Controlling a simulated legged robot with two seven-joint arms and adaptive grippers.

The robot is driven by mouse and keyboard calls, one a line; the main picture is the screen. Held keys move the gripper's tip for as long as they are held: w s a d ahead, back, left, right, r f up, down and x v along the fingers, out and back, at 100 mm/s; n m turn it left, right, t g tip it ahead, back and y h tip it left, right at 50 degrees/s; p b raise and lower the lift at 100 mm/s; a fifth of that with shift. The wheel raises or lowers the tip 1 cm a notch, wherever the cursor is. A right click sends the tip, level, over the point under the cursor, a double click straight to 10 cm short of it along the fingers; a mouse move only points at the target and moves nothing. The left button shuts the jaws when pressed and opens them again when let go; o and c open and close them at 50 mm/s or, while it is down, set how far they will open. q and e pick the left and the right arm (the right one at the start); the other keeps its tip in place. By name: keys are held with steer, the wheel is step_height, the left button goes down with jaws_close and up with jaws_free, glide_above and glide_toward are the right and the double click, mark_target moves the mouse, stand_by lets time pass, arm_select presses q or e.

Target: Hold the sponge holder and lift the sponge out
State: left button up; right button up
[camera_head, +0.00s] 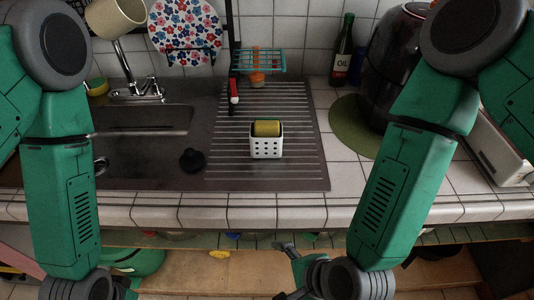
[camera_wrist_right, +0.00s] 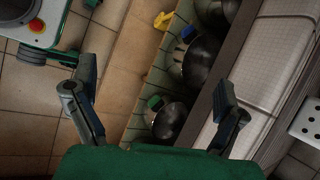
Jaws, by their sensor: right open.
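The white sponge holder (camera_head: 266,147) with round holes stands on the ribbed drainboard, right of the sink. A yellow-green sponge (camera_head: 267,128) sits upright in it, its top showing above the rim. The holder's holed white wall also shows at the right edge of the right wrist view (camera_wrist_right: 307,122). My right gripper (camera_head: 287,250) is low in front of the counter edge, well apart from the holder; in the right wrist view (camera_wrist_right: 152,94) its fingers are spread with nothing between them. My left arm comes down at the left; only a dark bit of its gripper (camera_head: 124,286) shows at the bottom edge.
The sink basin (camera_head: 140,145) has a faucet (camera_head: 135,85) behind it and a black stopper (camera_head: 192,160) beside it. An open shelf lies below the counter.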

mark_target(266, 135)
steer(key=w+a+r+m+t+y, duration=0.2)
steer(key=w+a+r+m, duration=0.1)
steer(key=a+r+m, duration=0.6)
steer(key=w+r+m+t, duration=0.1)
steer(key=w+m+t, duration=0.1)
steer(key=w, duration=0.1)
steer(key=w+a+r+m+t+h, duration=0.1)
steer(key=w+r+m+t, duration=0.1)
steer(key=w+m, duration=0.1)
steer(key=w+r+m+t+h, duration=0.1)
steer(key=w+m, duration=0.2)
steer(key=w, duration=0.1)
steer(key=shift+w+a+r+t, duration=0.2)
steer(key=shift+a+r+t, duration=0.05)
steer(key=shift+r+t, duration=0.15)
steer(key=w+d+r+m+t+h, duration=0.2)
steer(key=w+d+m+h, duration=0.3)
steer(key=w+d+h, duration=0.15)
steer(key=shift+y, duration=0.55)
steer(key=x, duration=1)
steer(key=shift+w+f, duration=0.2)
steer(key=c, duration=1.2)
